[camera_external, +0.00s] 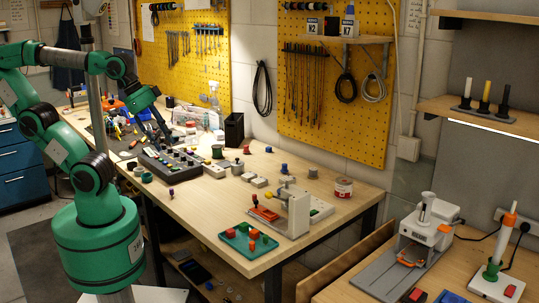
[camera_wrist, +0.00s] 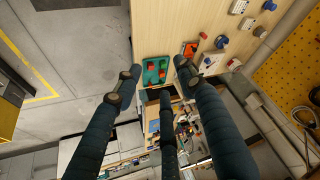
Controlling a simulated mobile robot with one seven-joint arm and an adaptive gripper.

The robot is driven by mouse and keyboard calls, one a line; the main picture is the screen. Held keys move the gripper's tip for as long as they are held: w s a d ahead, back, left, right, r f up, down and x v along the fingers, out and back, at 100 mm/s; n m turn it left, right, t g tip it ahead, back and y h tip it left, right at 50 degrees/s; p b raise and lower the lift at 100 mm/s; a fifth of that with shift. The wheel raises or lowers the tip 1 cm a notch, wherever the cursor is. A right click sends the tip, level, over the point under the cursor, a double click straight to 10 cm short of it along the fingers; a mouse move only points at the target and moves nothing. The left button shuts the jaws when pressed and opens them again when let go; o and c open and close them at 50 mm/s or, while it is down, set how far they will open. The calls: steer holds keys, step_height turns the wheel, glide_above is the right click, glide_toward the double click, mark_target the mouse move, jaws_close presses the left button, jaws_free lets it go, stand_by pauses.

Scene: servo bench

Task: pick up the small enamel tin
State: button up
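A small round tin (camera_external: 343,188), white with a red band, stands upright near the right edge of the wooden bench. It is the likeliest enamel tin, but I cannot read its label. A small red and white shape (camera_wrist: 234,64) in the wrist view may be the same tin. My gripper (camera_external: 157,131) is far from it, at the left part of the bench near a dark compartment box (camera_external: 178,163). In the wrist view my gripper (camera_wrist: 153,75) has its dark fingers spread, with nothing held between them.
A green tray (camera_external: 248,242) with red pieces lies at the bench's front corner. A white bench device (camera_external: 293,208) stands between it and the tin. Several small knobs and blocks dot the bench middle. A black holder (camera_external: 234,130) stands at the back. Bare wood surrounds the tin's front.

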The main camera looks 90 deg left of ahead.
steer(key=shift+o, duration=0.3)
steer(key=o, duration=0.9)
steer(key=shift+o, duration=0.2)
steer(key=shift+w+r, duration=0.1)
steer(key=shift+r, duration=0.05)
steer(key=w+a+r+n+p, duration=0.1)
steer(key=w+a+r+p, duration=0.15)
steer(key=w, duration=0.85)
steer(key=w+a+r+p, duration=0.2)
steer(key=w+p, duration=0.1)
steer(key=w, duration=0.8)
steer(key=w+a+r+n+p, duration=0.1)
steer(key=w+a+r+p, duration=0.15)
steer(key=w, duration=0.85)
steer(key=w+a+f+p, duration=0.3)
steer(key=w+a+f, duration=0.2)
steer(key=w+f, duration=0.4)
steer(key=w+a+f+n+g+y+p, duration=0.1)
steer(key=w+a+f+p, duration=0.3)
steer(key=w+f, duration=0.6)
steer(key=w+a, duration=0.2)
steer(key=w, duration=0.5)
